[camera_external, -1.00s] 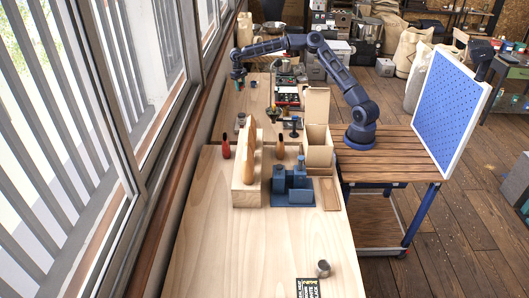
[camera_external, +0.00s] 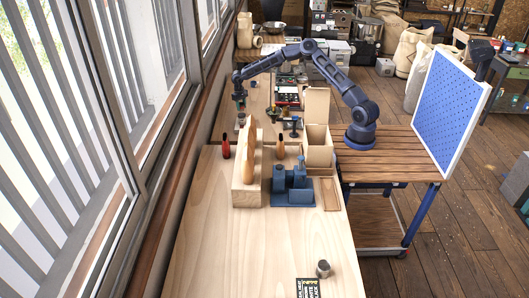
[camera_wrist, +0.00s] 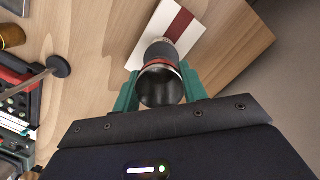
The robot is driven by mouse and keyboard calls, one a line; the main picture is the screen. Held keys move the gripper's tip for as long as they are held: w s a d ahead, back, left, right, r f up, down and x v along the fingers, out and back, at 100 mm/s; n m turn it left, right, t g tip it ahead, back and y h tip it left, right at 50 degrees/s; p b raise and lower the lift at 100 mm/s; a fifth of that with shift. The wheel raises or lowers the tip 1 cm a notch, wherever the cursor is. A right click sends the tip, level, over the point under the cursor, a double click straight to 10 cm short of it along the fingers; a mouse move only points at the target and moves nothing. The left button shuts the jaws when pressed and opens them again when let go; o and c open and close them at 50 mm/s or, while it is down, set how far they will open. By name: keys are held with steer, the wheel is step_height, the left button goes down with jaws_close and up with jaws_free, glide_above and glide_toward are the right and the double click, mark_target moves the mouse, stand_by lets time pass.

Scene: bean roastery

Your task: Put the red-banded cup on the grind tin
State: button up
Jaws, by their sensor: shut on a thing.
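My gripper (camera_wrist: 161,90) is shut on the red-banded cup (camera_wrist: 160,87), with a green finger on each side. The cup's dark open mouth faces the wrist camera, and its red band shows at the far side. A grey ribbed cylinder, apparently the grind tin (camera_wrist: 161,50), shows just beyond and below the cup, partly hidden by it. I cannot tell whether cup and tin touch. In the external view my gripper (camera_external: 240,97) is low over the far table, right above the tin (camera_external: 241,119); the cup is too small to make out there.
A white card with a dark red stripe (camera_wrist: 179,20) lies by the tin. A red-and-black tray (camera_wrist: 20,95) and a black round-ended tool (camera_wrist: 58,66) lie at left.

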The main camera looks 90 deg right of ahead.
mark_target(242, 109)
steer(key=shift+f, duration=1.55)
steer(key=shift+f, duration=0.1)
steer(key=o, duration=0.9)
steer(key=shift+o, duration=0.2)
step_height(242, 109, up, 12)
steer(key=w+d, duration=0.1)
